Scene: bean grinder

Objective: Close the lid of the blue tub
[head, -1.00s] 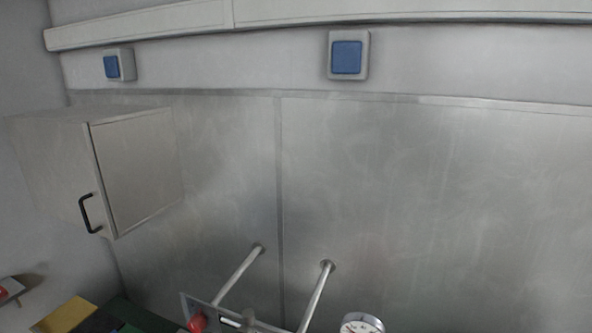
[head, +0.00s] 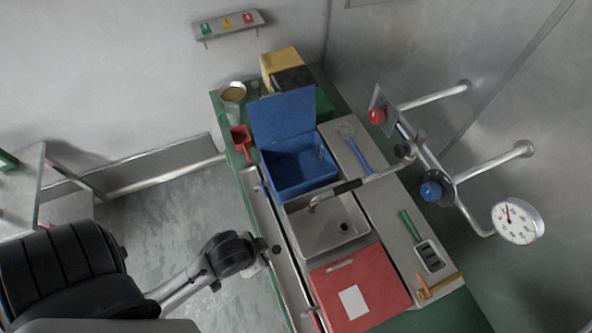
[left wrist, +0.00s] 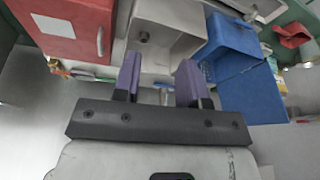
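The blue tub (head: 300,170) stands on the counter, just behind the sink in the head view. Its blue lid (head: 283,115) is up, tilted back at the tub's far side, and the inside shows. My left gripper's arm reaches in from the left and ends beside the counter's front edge, apart from the tub; its fingers are hard to see there. In the left wrist view the two purple fingers of my left gripper (left wrist: 160,75) are spread with nothing between them. The tub (left wrist: 230,42) and lid (left wrist: 252,92) show to their right. My right gripper is not in view.
A sink (head: 328,225) and a red box (head: 358,288) lie in front of the tub. A tap (head: 348,187) crosses over the sink. The floor (head: 180,220) left of the counter is clear.

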